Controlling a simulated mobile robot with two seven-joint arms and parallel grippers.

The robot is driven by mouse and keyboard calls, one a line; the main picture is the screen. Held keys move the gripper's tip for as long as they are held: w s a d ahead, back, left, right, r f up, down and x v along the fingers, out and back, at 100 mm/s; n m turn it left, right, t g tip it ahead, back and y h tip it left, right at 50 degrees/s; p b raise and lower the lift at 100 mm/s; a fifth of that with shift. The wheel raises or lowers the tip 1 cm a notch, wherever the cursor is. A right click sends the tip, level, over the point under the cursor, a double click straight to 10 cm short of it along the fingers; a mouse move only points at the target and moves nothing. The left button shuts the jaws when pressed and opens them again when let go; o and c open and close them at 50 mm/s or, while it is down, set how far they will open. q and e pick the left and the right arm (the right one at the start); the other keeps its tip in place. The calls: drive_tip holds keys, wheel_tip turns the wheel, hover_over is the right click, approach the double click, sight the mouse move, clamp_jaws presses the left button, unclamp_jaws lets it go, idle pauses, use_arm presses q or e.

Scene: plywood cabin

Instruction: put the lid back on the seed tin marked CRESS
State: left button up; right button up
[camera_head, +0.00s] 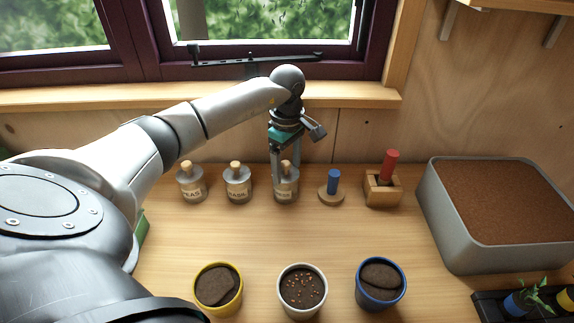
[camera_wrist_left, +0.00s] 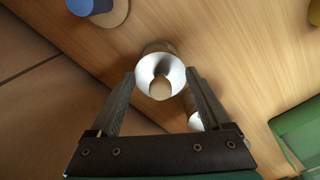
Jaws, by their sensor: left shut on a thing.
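The third tin (camera_head: 286,190), rightmost of a row of three on the table, stands upright; its label is too small to read surely. A metal lid (camera_wrist_left: 149,67) with a wooden knob is at its top, and I cannot tell whether it is fully seated. My left gripper (camera_head: 286,171) points down over this tin. Its two fingers (camera_wrist_left: 161,74) are shut on the lid, one on each side of the knob. The tins marked PEAS (camera_head: 192,189) and BASIL (camera_head: 238,188) stand to its left with knobs on top. My right gripper is not in view.
A blue peg on a wooden disc (camera_head: 331,197) and a wooden block with a red-handled tool (camera_head: 383,190) stand to the right. Yellow (camera_head: 236,305), white (camera_head: 302,314) and blue (camera_head: 380,305) pots line the front. A grey soil bin (camera_head: 447,225) is at right. The middle table is clear.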

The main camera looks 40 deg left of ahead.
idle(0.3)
use_arm(q)
drive_tip(key=o, duration=1.1)
drive_tip(key=shift+r+p, duration=2.6)
drive_tip(key=shift+r, duration=0.95)
clamp_jaws()
